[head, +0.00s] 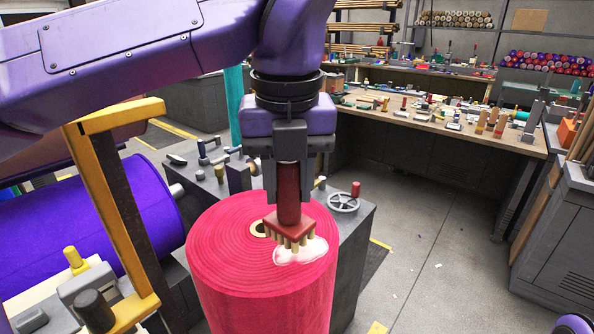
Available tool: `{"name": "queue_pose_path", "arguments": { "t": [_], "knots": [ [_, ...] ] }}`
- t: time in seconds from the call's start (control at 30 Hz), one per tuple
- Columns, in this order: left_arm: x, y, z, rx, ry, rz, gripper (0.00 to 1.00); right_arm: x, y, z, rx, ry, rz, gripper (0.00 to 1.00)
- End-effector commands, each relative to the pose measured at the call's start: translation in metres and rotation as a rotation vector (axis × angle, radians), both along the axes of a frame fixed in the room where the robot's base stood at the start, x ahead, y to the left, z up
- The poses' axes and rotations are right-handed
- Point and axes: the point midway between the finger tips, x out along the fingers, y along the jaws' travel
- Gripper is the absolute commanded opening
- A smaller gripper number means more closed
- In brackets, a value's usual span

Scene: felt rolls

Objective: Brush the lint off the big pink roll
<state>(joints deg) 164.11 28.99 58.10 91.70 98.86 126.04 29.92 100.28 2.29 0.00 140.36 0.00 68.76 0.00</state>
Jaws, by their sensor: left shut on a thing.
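The big pink roll (262,296) stands upright at the lower centre of the head view, its spiral top face up. A patch of white lint (305,252) lies on the right part of that top face. My left gripper (289,195) points down over the roll and is shut on the dark red handle of a brush (290,228). The brush's tan bristles point down at the lint and overlap it in the picture; I cannot tell how firmly they touch. My right gripper is not in view.
A purple roll (85,235) lies at the left behind a yellow frame (115,210). A grey machine with a handwheel (343,202) stands just behind the pink roll. A cluttered workbench (440,130) is at the back right. The floor (440,235) at the right is mostly clear.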

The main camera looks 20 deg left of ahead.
Motion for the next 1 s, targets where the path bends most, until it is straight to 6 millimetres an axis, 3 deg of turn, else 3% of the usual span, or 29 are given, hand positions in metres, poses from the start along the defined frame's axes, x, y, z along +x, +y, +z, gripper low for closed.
{"name": "queue_pose_path", "arguments": {
  "t": [0.27, 0.7, 1.0],
  "knots": [
    [0.01, 0.0, -0.008, 0.001, 0.006, 0.007, 0.0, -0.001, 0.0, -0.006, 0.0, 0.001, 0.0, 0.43],
    [0.01, 0.0, -0.057, 0.0, 0.006, 0.003, 0.0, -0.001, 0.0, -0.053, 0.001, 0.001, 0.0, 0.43],
    [0.013, -0.001, -0.056, 0.001, 0.009, 0.004, 0.0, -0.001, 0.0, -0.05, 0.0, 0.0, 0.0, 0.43]
  ]
}}
